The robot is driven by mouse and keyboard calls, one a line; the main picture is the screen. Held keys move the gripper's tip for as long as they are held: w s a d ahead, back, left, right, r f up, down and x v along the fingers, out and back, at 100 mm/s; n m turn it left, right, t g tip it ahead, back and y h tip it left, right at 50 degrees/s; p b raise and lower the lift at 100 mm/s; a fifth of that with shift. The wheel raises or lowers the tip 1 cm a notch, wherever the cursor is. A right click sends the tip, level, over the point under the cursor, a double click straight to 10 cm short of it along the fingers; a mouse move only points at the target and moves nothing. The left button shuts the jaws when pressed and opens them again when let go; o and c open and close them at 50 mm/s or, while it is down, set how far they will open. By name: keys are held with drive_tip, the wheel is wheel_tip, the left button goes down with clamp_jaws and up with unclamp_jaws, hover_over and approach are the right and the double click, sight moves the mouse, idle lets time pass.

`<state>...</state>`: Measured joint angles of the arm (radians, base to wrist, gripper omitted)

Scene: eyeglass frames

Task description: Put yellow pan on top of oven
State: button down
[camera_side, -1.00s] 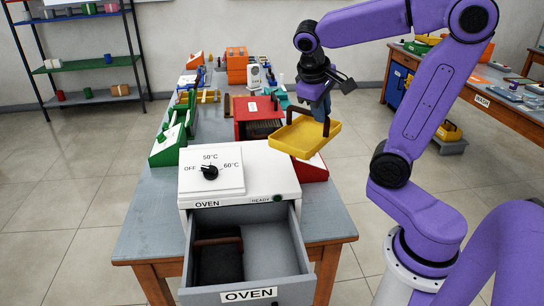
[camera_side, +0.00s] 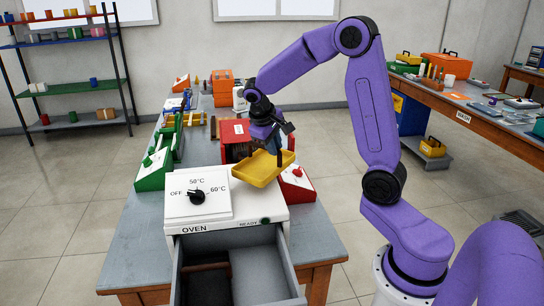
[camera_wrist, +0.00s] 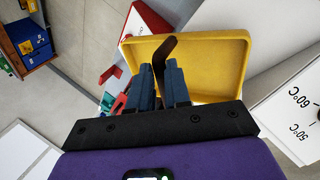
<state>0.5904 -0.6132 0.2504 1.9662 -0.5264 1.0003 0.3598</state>
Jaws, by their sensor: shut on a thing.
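The yellow pan (camera_side: 262,170) is a shallow rectangular tray with a dark handle. My gripper (camera_side: 275,148) is shut on the pan's handle, and the pan is at the back right part of the oven's top. The wrist view shows the blue fingers (camera_wrist: 160,85) on either side of the dark handle, with the yellow pan (camera_wrist: 220,55) beyond. The white oven (camera_side: 215,230) has a dial panel on its top left and its drawer open at the front. I cannot tell whether the pan touches the oven top.
The open grey drawer (camera_side: 232,280) holds a dark brown item (camera_side: 207,285). A red box (camera_side: 234,138) stands behind the oven. A red sloped box (camera_side: 297,187) with a knob is to the right, and a green one (camera_side: 156,168) to the left. The oven's front right top is clear.

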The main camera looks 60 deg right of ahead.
drive_tip(key=shift+w+d+f, duration=0.2)
drive_tip(key=shift+w+f, duration=0.25)
drive_tip(key=shift+f, duration=1.55)
drive_tip(key=c, duration=1.1)
unclamp_jaws()
drive_tip(key=shift+a, duration=0.1)
drive_tip(key=v, duration=1.1)
drive_tip(key=s+a+n+y, duration=0.1)
drive_tip(key=s+a+n, duration=0.25)
drive_tip(key=a, duration=0.35)
drive_tip(key=s+a+f+n+y, duration=0.1)
drive_tip(key=s+a+f+n, duration=0.1)
drive_tip(key=s, duration=0.6)
drive_tip(key=s+a+f+n+y, duration=0.2)
drive_tip(key=s+a+n, duration=0.2)
drive_tip(key=s, duration=0.4)
drive_tip(key=s+a+f+n+y, duration=0.1)
drive_tip(key=s+a+f+n, duration=0.1)
drive_tip(key=s, duration=0.7)
drive_tip(key=shift+a+f+n, duration=0.2)
drive_tip(key=shift+a+n, duration=0.3)
drive_tip(key=shift+n, duration=0.25)
